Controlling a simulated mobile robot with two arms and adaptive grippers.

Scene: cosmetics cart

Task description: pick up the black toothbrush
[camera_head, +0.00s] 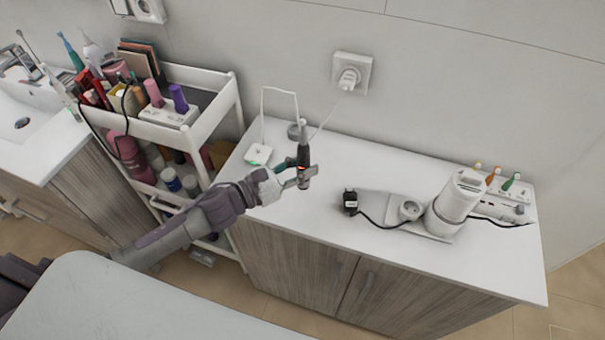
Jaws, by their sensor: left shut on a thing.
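The black toothbrush (303,158) is upright over the left part of the white counter (345,160). It has a dark handle and a small red light near the fingers. My left gripper (302,177) is shut on the toothbrush around its lower part. I cannot tell whether its bottom end touches the counter. My right gripper is not in view.
A white charger (258,154) with a cable lies left of the gripper. A white cylindrical device (456,202), a black plug (350,201) and a holder with small brushes (503,205) stand on the right. A crowded white cart (200,130) stands left.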

